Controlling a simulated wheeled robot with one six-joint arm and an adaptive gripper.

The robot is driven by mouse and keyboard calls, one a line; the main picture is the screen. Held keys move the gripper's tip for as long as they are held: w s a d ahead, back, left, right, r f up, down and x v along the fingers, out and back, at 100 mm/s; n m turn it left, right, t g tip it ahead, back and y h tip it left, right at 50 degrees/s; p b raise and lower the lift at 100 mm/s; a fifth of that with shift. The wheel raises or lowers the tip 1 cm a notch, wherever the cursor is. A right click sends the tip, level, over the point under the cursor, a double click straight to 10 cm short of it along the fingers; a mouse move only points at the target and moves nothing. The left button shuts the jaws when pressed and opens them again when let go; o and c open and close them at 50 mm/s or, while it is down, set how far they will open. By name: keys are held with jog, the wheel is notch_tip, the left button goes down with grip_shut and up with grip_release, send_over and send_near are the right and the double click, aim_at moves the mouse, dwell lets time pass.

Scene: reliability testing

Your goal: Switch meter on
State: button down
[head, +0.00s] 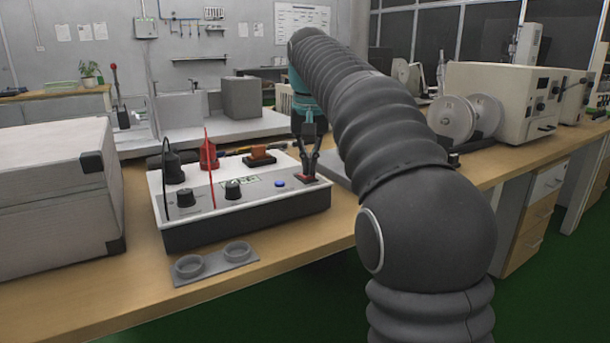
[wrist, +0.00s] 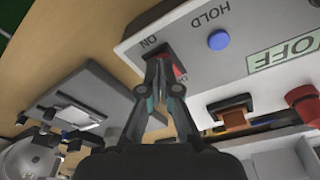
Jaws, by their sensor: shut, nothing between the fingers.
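The meter (head: 245,218) is a white-topped box with dark sides on the bench. Its red rocker switch (head: 306,179) is at the right end of the top, by the blue button (head: 280,184). In the wrist view the switch (wrist: 178,70) lies beside the ON label, with the blue HOLD button (wrist: 219,40) to its right. The display (wrist: 289,52) reads OFF. My gripper (head: 309,172) points down with its fingertips together at the switch and partly hides it. It also shows in the wrist view (wrist: 158,62). I cannot tell whether the tips touch the switch.
A grey case (head: 55,190) stands left. A grey two-cup holder (head: 215,263) lies in front. A flat grey device (wrist: 85,95) lies beside the meter.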

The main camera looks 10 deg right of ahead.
jog(key=shift+f, duration=0.35)
jog(key=shift+r, duration=0.1)
notch_tip(320, 180, up, 5)
jog(key=p, duration=0.5)
jog(key=shift+r+p, duration=0.65)
jog(key=shift+r, duration=0.3)
jog(key=s+f+t, duration=0.1)
jog(key=s+f, duration=0.5)
jog(key=s, duration=0.4)
jog(key=s+f+n+t, duration=0.1)
jog(key=s+f, duration=0.6)
jog(key=s, duration=0.3)
jog(key=s+f+n+t, duration=0.1)
jog(key=s+f, duration=0.6)
jog(key=s, duration=0.3)
jog(key=shift+s+t, duration=0.15)
jog(key=shift+t, duration=0.25)
